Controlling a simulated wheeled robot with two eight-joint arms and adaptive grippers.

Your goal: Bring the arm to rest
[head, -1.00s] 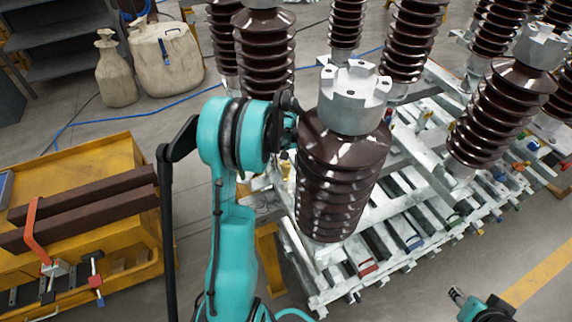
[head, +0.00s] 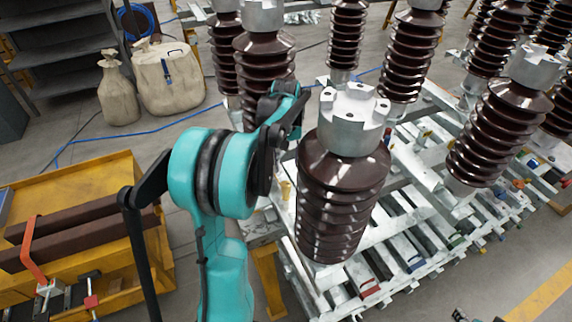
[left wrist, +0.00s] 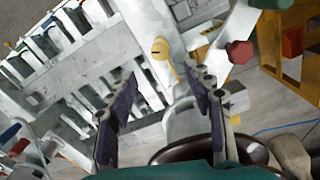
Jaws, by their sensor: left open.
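My left arm rises in teal from the bottom of the head view, its wrist end beside a brown ribbed insulator (head: 342,200) with a grey metal cap (head: 352,122). My left gripper (left wrist: 160,105) shows in the left wrist view with its two purple-padded fingers apart and nothing between them. The fingers are above the white isolator frame (left wrist: 95,55), near a yellow knob (left wrist: 161,48) and a red knob (left wrist: 239,52). In the head view the left fingertips are hidden. A small part of my right gripper (head: 460,314) shows at the bottom edge; its jaws are unclear.
Several more insulators stand on white frames (head: 420,225) behind and to the right. A yellow bench (head: 105,175) with brown beams is at the left. Two beige bags (head: 165,80) and a blue cable lie beyond. Open floor (head: 480,285) shows at the lower right.

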